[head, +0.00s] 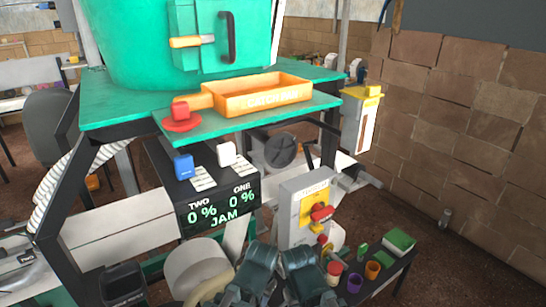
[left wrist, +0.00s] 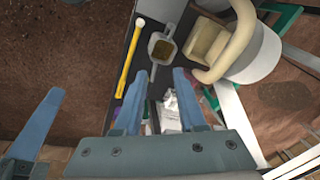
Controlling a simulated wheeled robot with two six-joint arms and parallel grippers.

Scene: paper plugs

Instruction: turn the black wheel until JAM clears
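The black wheel (head: 281,150) is a dark round wheel with a hub, under the green machine's table in the head view. It is partly in shadow. The display (head: 219,208) reads TWO 0 %, ONE 0 % and JAM in green. My left gripper (head: 257,258) is low in the head view, below and in front of the wheel, well apart from it. In the left wrist view its two blue-grey fingers (left wrist: 158,85) are spread with nothing held between them. My right gripper (head: 303,260) is beside it on the right, also away from the wheel; its finger opening is not clear.
A grey box with a yellow panel and red knob (head: 321,213) stands between my grippers and the wheel. An orange tray (head: 263,97) sits above. A white bucket (left wrist: 255,55) is beside my left gripper. A low dark bench holds several cups and a green box (head: 399,241).

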